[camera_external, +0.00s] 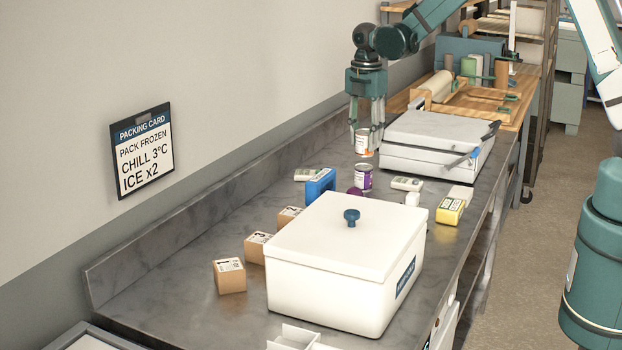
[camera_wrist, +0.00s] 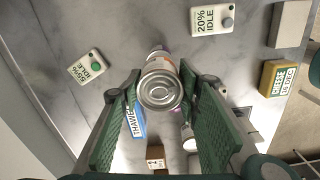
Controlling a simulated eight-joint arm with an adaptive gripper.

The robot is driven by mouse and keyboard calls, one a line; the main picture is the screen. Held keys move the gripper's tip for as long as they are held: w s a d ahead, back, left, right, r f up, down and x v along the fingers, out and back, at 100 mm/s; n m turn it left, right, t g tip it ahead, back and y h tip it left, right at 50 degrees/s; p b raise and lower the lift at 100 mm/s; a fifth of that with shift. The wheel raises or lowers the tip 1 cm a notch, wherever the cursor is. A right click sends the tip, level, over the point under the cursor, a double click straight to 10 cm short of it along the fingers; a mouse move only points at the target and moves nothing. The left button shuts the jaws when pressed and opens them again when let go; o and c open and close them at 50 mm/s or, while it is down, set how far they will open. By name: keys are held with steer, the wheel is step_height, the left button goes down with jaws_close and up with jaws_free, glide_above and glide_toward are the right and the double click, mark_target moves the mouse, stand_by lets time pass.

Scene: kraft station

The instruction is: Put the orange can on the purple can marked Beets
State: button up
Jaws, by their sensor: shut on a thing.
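The orange can (camera_external: 362,143) has a white label and a metal lid, and it hangs upright in the air. My gripper (camera_external: 366,138) is shut on it, with fingers on both sides. In the wrist view, the can's metal end (camera_wrist: 161,90) shows between the two green fingers of my gripper (camera_wrist: 160,92). The purple can (camera_external: 363,178) stands upright on the counter almost straight below the orange can, with a visible gap between them. Its label is too small to read. The wrist view hides most of what lies under the held can.
A white lidded box (camera_external: 345,255) stands in front, with cardboard cubes (camera_external: 229,276) to its left. A blue block (camera_external: 320,184), a dark purple round thing (camera_external: 355,191) and a yellow box (camera_external: 450,211) lie near the purple can. A grey-white lidded unit (camera_external: 430,140) stands right behind.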

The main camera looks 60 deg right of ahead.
mark_target(364, 149)
steer(key=shift+f, duration=1.75)
steer(key=shift+f, duration=0.2)
steer(key=o, duration=1)
steer(key=shift+c, duration=0.2)
steer(key=shift+r, duration=0.15)
step_height(364, 149, up, 12)
steer(key=shift+r, duration=0.1)
